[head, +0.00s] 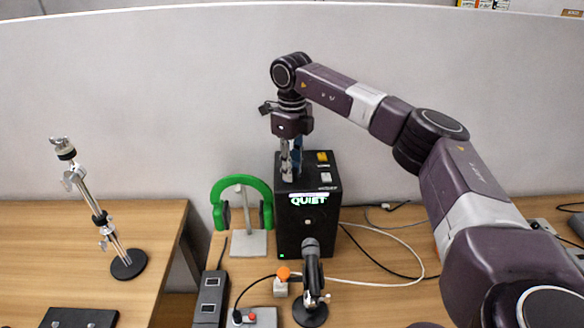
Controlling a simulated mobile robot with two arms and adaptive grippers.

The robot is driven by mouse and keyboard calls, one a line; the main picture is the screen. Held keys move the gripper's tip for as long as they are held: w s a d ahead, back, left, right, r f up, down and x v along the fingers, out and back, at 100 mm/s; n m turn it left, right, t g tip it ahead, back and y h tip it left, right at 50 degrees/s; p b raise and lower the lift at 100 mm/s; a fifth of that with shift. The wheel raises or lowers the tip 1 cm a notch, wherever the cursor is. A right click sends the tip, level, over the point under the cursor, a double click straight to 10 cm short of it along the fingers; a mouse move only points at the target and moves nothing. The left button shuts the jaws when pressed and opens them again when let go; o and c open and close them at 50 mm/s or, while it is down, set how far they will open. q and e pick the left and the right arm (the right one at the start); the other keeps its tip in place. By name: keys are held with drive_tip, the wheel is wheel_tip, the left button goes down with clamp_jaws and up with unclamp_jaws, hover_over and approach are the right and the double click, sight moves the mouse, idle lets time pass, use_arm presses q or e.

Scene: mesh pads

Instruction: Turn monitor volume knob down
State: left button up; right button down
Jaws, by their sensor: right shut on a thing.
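The monitor is a black box (290,240) standing on the desk in the head view. Its front carries a lit green-white "QUIET" display (308,201). My right gripper (290,172) reaches down from above onto the left part of the monitor's top. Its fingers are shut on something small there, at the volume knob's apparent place. The knob is hidden between the fingers, so its angle cannot be told. My left gripper is out of view.
Yellow and white pieces (322,157) sit on the monitor's top, right of the fingers. Green headphones (262,186) hang on a stand to the left. A microphone (311,262) stands in front. Cables (390,238) lie to the right. A grey partition (150,100) rises behind.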

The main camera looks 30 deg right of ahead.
drive_tip(key=shift+r+n, duration=0.1)
drive_tip(key=shift+n, duration=1.1)
drive_tip(key=c, duration=1.7)
unclamp_jaws()
drive_tip(key=shift+o, duration=0.2)
wheel_tip(320, 180, up, 12)
